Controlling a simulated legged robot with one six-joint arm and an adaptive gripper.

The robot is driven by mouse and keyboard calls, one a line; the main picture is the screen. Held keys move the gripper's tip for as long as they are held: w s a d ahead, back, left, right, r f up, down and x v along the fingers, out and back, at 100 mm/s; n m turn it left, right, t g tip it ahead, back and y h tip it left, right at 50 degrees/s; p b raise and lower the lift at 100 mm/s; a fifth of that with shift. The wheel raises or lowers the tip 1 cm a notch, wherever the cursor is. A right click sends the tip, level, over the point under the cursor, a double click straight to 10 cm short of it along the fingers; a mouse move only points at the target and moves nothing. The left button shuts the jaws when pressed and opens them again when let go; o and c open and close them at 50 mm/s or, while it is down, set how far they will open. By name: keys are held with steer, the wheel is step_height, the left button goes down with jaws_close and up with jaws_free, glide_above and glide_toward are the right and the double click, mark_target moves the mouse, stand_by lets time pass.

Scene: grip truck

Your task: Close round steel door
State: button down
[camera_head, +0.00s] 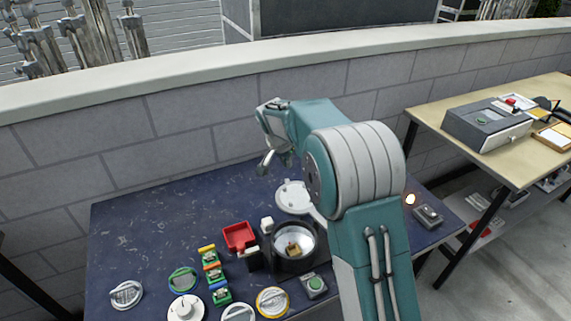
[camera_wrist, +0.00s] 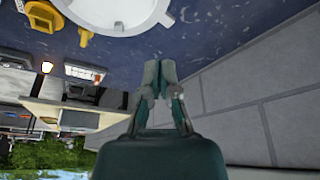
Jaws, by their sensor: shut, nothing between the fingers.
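The round steel door (camera_head: 292,196) is a pale disc standing open behind a black round chamber (camera_head: 294,262). The chamber's bright inside shows, with a small brown and yellow object (camera_head: 293,248) in it. My arm hides part of the door's right side. In the wrist view a large pale disc (camera_wrist: 115,10), which looks like the door, is cut off by the top edge. My gripper (camera_head: 264,166) is above the back of the table, up and left of the door in the head view, apart from it. Its fingertips (camera_wrist: 160,72) are together and empty in the wrist view.
The dark blue table (camera_head: 150,220) carries a red tray (camera_head: 239,236), several coloured blocks (camera_head: 212,270), round knobs (camera_head: 126,294) and a green button box (camera_head: 314,285) near its front. A block wall (camera_head: 180,125) stands behind. The table's back left is clear.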

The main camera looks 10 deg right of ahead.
mark_target(290, 186)
steer(key=w+d+f, duration=0.2)
steer(key=d+f, duration=0.2)
steer(key=f, duration=0.3)
steer(key=s+a, duration=0.1)
steer(key=a, duration=0.1)
steer(key=s+a, duration=0.2)
steer(key=shift+s+a+r, duration=0.1)
steer(key=shift+r, duration=0.1)
steer(key=shift+d, duration=0.45)
steer(key=shift+a, duration=0.15)
